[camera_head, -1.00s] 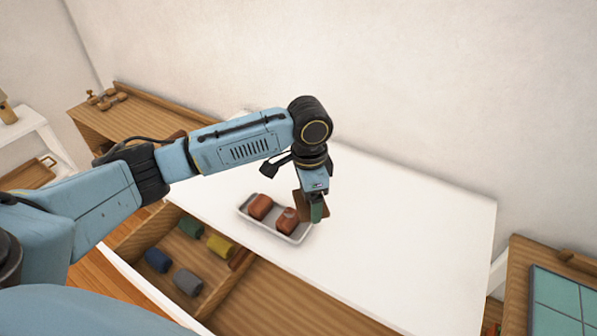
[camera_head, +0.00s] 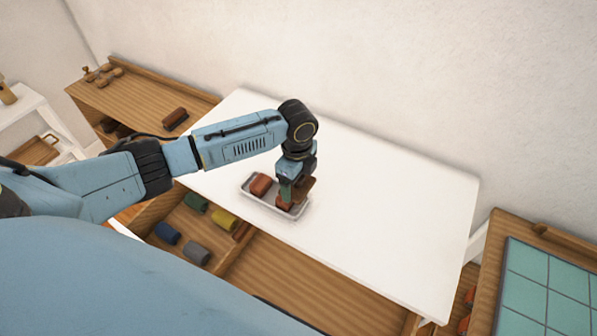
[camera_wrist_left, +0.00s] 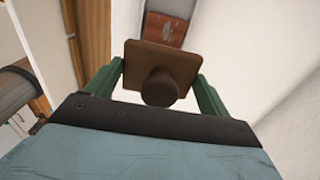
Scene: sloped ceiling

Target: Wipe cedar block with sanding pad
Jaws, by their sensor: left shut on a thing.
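My left gripper (camera_head: 292,190) is above the right end of a light tray (camera_head: 252,203) on the white table. Its green fingers are shut on the sanding pad (camera_head: 304,188), a brown square plate with a round dark knob; the pad (camera_wrist_left: 160,69) fills the middle of the left wrist view. A reddish-brown block (camera_head: 284,203) lies in the tray just under the gripper and is partly hidden. It also shows beyond the pad in the left wrist view (camera_wrist_left: 166,29), with a pale patch on top. Whether pad and block touch, I cannot tell. A second reddish-brown block (camera_head: 261,184) lies at the tray's left.
An open drawer (camera_head: 285,270) in front holds several coloured rolls (camera_head: 196,252) in its left part. A wooden desk (camera_head: 145,105) stands at the back left, a green gridded mat (camera_head: 550,290) at the right. The right part of the white table (camera_head: 400,210) is clear.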

